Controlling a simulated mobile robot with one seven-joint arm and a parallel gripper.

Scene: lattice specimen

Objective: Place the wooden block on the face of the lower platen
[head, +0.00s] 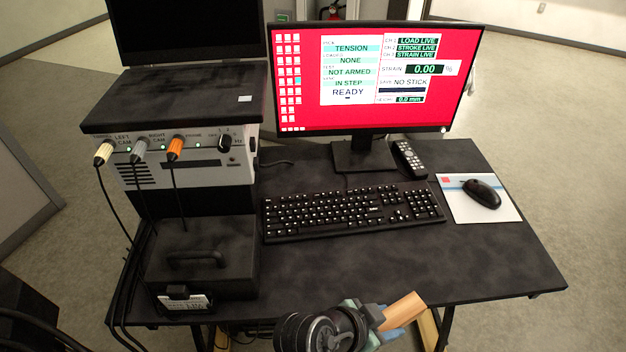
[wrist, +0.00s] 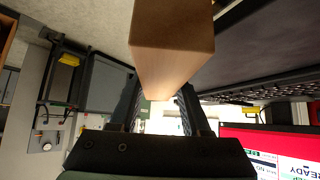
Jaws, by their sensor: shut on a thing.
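The wooden block (head: 404,309) is light tan and sits at the end of my arm, by the desk's front edge in the head view. My gripper (head: 380,318) is shut on it. In the wrist view the block (wrist: 172,30) runs from the top edge down between the two dark fingers of my gripper (wrist: 160,100). The block is tilted in the head view and clear of the desk top. I cannot make out the lower platen in either view.
A black desk (head: 350,270) carries a monitor (head: 375,120), keyboard (head: 355,210), remote (head: 409,159), mouse (head: 482,193) and a grey control box (head: 185,165) with cables. A dark case (head: 203,265) with a handle stands at front left. The desk's front right is clear.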

